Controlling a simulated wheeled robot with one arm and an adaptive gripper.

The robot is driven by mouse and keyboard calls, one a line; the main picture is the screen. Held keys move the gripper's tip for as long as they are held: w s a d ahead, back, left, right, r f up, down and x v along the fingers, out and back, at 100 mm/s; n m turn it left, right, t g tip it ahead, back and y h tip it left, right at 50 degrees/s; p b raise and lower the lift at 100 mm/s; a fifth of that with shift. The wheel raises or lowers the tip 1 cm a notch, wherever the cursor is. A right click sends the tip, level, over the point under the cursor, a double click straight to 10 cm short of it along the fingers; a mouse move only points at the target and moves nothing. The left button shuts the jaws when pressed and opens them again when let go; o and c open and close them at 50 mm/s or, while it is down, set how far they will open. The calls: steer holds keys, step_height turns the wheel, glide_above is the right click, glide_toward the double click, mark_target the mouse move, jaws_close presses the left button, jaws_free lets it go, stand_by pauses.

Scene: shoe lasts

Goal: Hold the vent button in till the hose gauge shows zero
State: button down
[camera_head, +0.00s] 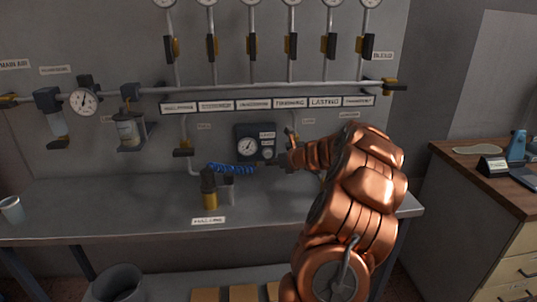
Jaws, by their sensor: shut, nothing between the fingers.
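The hose gauge (248,146) is a white dial on a dark panel (241,130) on the wall. Its needle is too small to read. Small labels and a round fitting (267,153), which may be the vent button, sit just right of the dial. A coiled blue hose (231,168) runs below the panel. My gripper (283,160) is shut and empty, just right of the panel's lower right corner and pointing left toward the fitting. I cannot tell whether its tips touch anything. My copper arm hides the wall and bench to the right.
Pipes with several yellow-and-black valves (211,46) and dials run above the panel. A main-line gauge (83,102) is at left. On the grey bench (110,205) stand a yellow-and-black fitting (209,190) and a cup (12,209). A wooden cabinet (500,215) is at right.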

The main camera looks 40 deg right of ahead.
steer(key=shift+w+d+p, duration=0.45)
steer(key=shift+w+d, duration=0.1)
steer(key=shift+w, duration=0.15)
stand_by(0.6)
steer(key=shift+w+d+r+p, duration=0.1)
steer(key=shift+w+d+p, duration=0.05)
steer(key=shift+p, duration=0.3)
steer(key=shift+w+d, duration=0.1)
steer(key=shift+w, duration=0.1)
stand_by(0.5)
steer(key=shift+w+d+p, duration=0.3)
steer(key=shift+w+p, duration=0.15)
steer(key=shift+p, duration=0.45)
stand_by(0.5)
steer(key=shift+s, duration=0.15)
stand_by(2.8)
steer(key=shift+s+a, duration=0.55)
steer(key=shift+s, duration=0.1)
